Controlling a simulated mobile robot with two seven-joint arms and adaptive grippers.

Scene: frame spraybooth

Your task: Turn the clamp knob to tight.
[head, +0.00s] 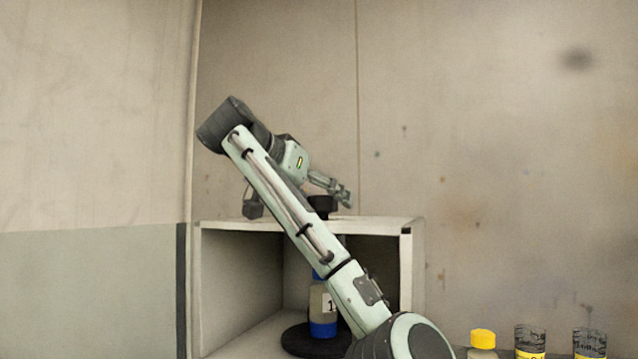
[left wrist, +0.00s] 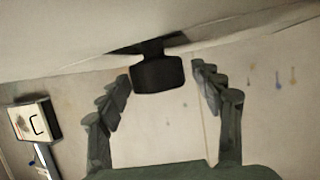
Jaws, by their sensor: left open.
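The clamp knob (head: 322,204) is a dark, blocky knob standing on top of the white open-fronted cabinet (head: 413,226). In the head view my arm hides part of it. In the left wrist view the knob (left wrist: 158,74) is a black block on a short stem, at upper centre. My left gripper (head: 343,194) is close to the knob, above the cabinet top. In the left wrist view the open fingers (left wrist: 160,79) appear to either side of the knob, with a gap visible on each side. I cannot tell the knob's setting. My right gripper is out of view.
Inside the cabinet a bottle with blue bands (head: 323,309) stands on a dark round base (head: 297,338), partly behind my arm. A yellow-capped bottle (head: 482,339) and two clear yellow-banded containers (head: 530,341) stand at lower right. A white marked box (left wrist: 37,120) shows at left in the wrist view.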

